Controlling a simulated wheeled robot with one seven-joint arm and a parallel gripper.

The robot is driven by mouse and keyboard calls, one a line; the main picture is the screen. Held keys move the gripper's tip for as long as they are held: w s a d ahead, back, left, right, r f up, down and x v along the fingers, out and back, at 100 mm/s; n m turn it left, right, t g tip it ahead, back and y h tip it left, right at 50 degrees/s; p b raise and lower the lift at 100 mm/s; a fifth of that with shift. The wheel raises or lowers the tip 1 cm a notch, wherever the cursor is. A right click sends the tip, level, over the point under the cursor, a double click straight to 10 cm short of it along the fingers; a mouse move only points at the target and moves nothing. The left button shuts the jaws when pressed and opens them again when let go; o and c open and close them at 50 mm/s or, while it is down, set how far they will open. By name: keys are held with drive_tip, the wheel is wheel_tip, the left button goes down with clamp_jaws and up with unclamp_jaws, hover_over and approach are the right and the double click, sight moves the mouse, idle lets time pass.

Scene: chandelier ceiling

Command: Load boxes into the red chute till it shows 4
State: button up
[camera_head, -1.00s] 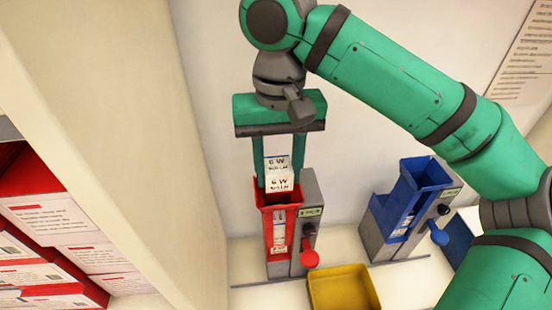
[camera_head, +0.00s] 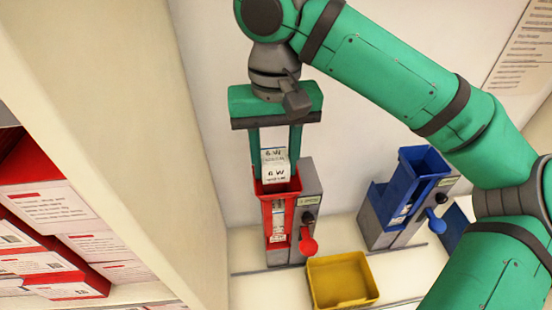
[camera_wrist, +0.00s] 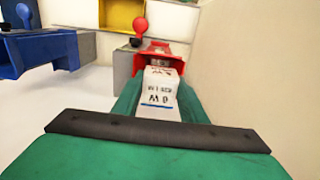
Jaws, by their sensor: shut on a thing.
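The red chute (camera_head: 268,188) stands against the back wall on a grey stand, with a red lever (camera_head: 308,246) at its lower right. My gripper (camera_head: 276,168) points down over the chute's open top and is shut on a white box (camera_head: 275,157) with black print. The box's lower end is at the chute mouth; how far it goes inside is hard to tell. A printed white label or box shows in the chute's front slot (camera_head: 278,220). The wrist view shows the box (camera_wrist: 158,92) between my fingers, in line with the chute (camera_wrist: 165,52). The small display (camera_head: 311,201) is unreadable.
A yellow bin (camera_head: 341,280) sits in front of the red chute. A blue chute (camera_head: 410,190) with a blue lever stands to the right. Red and white boxes (camera_head: 50,235) are stacked at left, behind a cream partition (camera_head: 130,130).

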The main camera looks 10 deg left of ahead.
drive_tip(key=shift+w+d+f, duration=0.1)
drive_tip(key=shift+w+f, duration=0.05)
drive_tip(key=shift+f, duration=1.1)
idle(0.3)
drive_tip(key=o, duration=0.9)
drive_tip(key=shift+o, duration=1.2)
